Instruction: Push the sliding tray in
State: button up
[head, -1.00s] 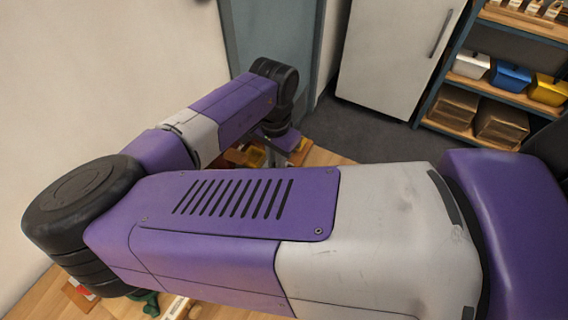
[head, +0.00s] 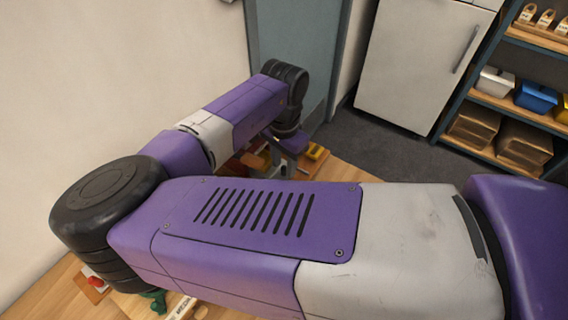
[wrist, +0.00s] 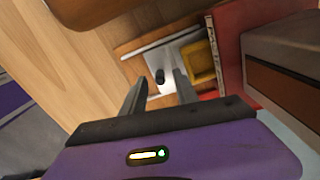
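In the wrist view a pale grey plate with a dark knob (wrist: 172,58), which looks like the sliding tray, lies between light rails in a wooden frame. A yellow square-rimmed piece (wrist: 202,62) sits at its right side. My gripper (wrist: 158,77) is open, its two fingers apart with the knob showing between their tips. I cannot tell whether a finger touches the plate or the knob. In the head view my arm hides the tray and most of the work area.
A red panel (wrist: 229,45) and a brown box-like block (wrist: 285,55) stand right of the tray in the wrist view. Bare wooden tabletop (wrist: 80,60) lies to the left. In the head view a white cabinet (head: 415,65) and a shelf rack (head: 495,105) stand behind.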

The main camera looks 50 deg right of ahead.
notch_tip(320, 180, up, 7)
jog(key=shift+r+b, duration=0.2)
jog(key=shift+b, duration=0.2)
